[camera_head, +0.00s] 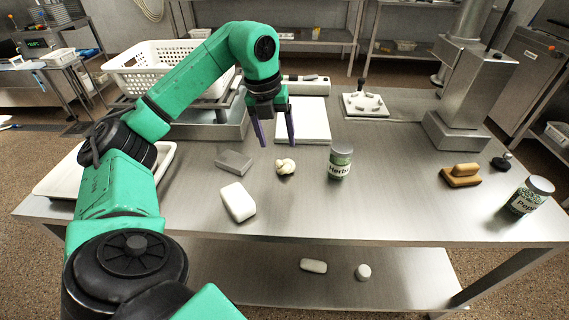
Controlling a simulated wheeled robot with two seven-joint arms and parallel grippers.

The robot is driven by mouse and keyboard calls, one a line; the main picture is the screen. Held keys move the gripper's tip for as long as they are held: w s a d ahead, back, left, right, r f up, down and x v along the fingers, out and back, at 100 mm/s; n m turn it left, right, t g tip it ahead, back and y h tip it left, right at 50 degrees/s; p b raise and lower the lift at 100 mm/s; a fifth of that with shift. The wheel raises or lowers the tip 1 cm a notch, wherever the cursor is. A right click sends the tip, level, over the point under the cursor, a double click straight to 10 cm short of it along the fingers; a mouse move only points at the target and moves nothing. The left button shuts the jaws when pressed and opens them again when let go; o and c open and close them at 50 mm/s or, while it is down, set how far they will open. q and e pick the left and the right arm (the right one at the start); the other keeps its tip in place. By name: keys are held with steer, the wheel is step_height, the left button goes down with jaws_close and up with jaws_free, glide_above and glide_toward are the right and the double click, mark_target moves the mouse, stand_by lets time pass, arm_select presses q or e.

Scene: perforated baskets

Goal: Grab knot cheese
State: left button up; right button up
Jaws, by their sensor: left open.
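The knot cheese (285,167), a small pale knotted lump, lies on the metal table (390,212) near the middle of the head view. My left gripper (275,142) hangs over the table with its two purple fingers pointing down and spread apart. It is open and empty. Its fingertips are just behind and above the cheese, and the cheese is fully visible. I cannot tell the exact height gap. My right gripper is not in view.
A grey block (234,162) and a white block (238,202) lie left of the cheese. A herb jar (340,162) stands close on its right. A white board (309,122) lies behind. A white perforated basket (150,72) is at the back left. The table's front middle is clear.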

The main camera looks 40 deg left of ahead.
mark_target(283, 162)
arm_select(q)
steer(key=f, duration=0.3)
steer(key=w+f, duration=0.1)
steer(key=f, duration=0.2)
steer(key=f+b, duration=0.1)
steer(key=f, duration=0.2)
steer(key=shift+w+d, duration=0.25)
steer(key=shift+d, duration=0.1)
steer(key=shift+r, duration=0.1)
steer(key=c, duration=1)
